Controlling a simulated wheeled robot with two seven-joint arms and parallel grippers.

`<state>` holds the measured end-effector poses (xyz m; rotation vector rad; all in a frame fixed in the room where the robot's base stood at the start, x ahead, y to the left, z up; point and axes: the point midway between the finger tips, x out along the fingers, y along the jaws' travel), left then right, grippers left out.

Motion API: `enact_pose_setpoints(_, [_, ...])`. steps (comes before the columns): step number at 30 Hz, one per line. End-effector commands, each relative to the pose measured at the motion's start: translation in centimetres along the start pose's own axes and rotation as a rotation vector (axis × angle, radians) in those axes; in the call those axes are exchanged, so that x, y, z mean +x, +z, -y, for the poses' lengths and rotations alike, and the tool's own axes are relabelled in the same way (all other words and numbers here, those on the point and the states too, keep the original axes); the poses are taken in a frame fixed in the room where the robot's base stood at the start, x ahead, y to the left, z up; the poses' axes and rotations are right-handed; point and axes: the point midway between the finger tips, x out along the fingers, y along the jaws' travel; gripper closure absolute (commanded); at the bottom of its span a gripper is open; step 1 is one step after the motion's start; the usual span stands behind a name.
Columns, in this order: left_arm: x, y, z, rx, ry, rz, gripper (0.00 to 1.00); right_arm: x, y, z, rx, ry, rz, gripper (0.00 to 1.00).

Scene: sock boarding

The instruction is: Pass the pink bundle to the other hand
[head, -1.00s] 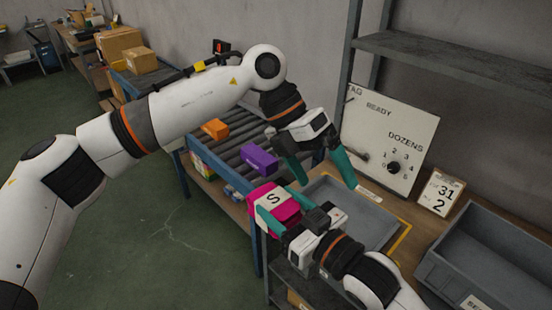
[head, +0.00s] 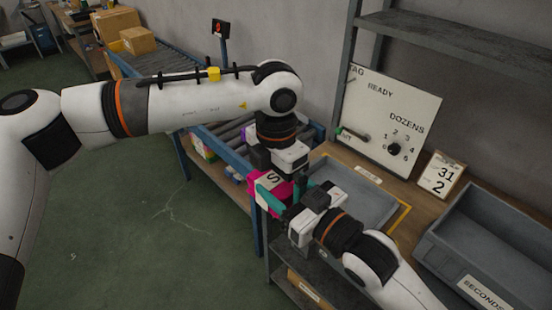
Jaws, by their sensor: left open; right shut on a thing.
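The pink bundle (head: 265,191) has a white band marked S and is held off the table edge, left of the grey tray. My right gripper (head: 275,195), coming in from the lower right, is shut on it with its teal fingers. My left gripper (head: 278,176) is directly above and behind the bundle, pointing down, with its fingers open. The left fingers are mostly hidden by the bundle and the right gripper, so I cannot tell whether they touch it.
A grey tray (head: 385,212) sits on the bench under a panel (head: 390,125) with a DOZENS dial. A grey bin (head: 455,262) labelled SECONDS is at right. A roller conveyor (head: 160,72) with a purple bundle (head: 247,132) lies behind. A date card (head: 440,176) stands by the panel.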

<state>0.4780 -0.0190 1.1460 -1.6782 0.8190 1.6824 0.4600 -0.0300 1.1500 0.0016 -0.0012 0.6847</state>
Motion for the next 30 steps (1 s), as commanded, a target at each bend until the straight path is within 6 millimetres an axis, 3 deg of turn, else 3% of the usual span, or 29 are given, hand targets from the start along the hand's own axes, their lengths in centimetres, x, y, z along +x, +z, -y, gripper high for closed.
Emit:
enact_pose_setpoints(6, [2.0,0.0,0.0,0.000,0.001,0.000,0.00,0.0,0.1,0.0,0.000,0.000,0.001,0.69])
enact_pose_setpoints(16, [2.3,0.0,0.0,0.000,0.000,-0.001,0.00,0.0,0.1,0.0,0.000,0.000,0.001,0.69])
enact_pose_setpoints(23, [2.3,-0.1,-0.1,0.003,0.003,-0.001,0.34,0.0,0.0,0.0,0.000,0.000,0.001,0.69])
enact_pose_setpoints(24, [2.3,-0.1,-0.2,0.004,0.003,-0.002,0.34,0.0,0.0,0.0,0.000,0.000,0.001,0.42])
enact_pose_setpoints(28, [2.3,0.0,-0.2,0.003,0.003,-0.001,0.34,0.0,0.0,0.0,0.000,0.000,0.001,0.21])
enact_pose_setpoints(30, [2.3,0.0,-0.1,0.002,0.003,-0.001,0.34,0.0,0.0,0.0,0.000,0.000,0.000,0.18])
